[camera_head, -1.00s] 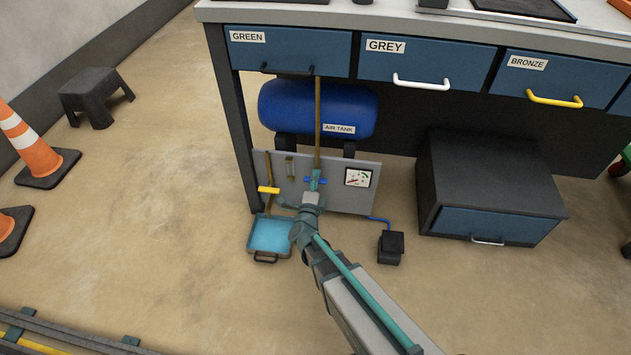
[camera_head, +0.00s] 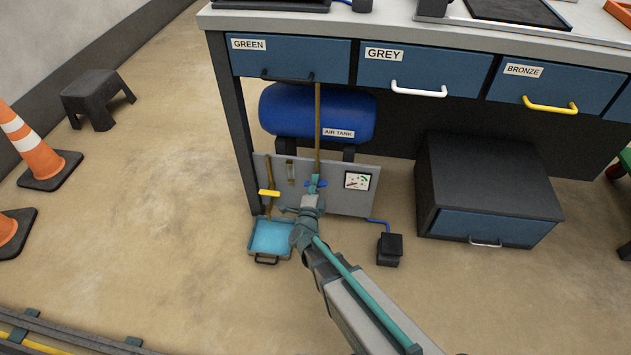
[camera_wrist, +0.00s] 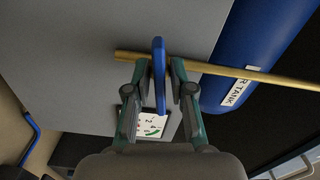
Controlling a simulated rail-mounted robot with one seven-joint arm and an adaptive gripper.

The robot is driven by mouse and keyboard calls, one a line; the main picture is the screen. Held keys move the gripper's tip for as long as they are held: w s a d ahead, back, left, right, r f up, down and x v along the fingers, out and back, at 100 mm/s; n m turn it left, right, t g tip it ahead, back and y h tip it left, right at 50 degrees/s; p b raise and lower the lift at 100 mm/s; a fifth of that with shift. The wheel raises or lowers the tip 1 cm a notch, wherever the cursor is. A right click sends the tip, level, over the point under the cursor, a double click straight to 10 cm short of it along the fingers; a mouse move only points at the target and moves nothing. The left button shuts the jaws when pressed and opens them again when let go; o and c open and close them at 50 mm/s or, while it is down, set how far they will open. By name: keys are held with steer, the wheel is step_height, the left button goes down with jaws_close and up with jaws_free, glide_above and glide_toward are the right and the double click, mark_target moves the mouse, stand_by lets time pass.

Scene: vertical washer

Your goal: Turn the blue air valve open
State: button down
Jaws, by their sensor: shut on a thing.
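The blue air valve (camera_wrist: 159,75) has a flat blue handle, seen edge-on in the wrist view, crossing a brass pipe (camera_wrist: 215,69). My gripper (camera_wrist: 160,80) is shut on the valve handle, one finger on each side of it. In the head view my gripper (camera_head: 314,186) is at the grey panel (camera_head: 345,200), and only the blue ends of the handle show beside it. The pressure gauge (camera_head: 356,181) is on the panel to the right, and it also shows in the wrist view (camera_wrist: 150,125). Its needle is too small to read.
A yellow-handled valve (camera_head: 268,192) is left of my gripper, above a blue tray (camera_head: 284,249). The blue air tank (camera_head: 300,108) is behind the panel, under the bench. A black pedal box (camera_head: 390,243) and a dark cabinet (camera_head: 490,170) stand to the right.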

steer(key=n+p, duration=0.3)
steer(key=shift+r+n, duration=0.2)
steer(key=shift+n, duration=0.1)
steer(key=n+p, duration=0.4)
steer(key=shift+n, duration=0.3)
steer(key=n+p, duration=0.3)
steer(key=n, duration=0.1)
steer(key=shift+p, duration=0.35)
steer(key=shift+f+n+p, duration=0.15)
steer(key=shift+n+p, duration=0.9)
steer(key=shift+n, duration=0.65)
steer(key=c, duration=1.2)
jaws_free()
steer(key=shift+c, duration=0.2)
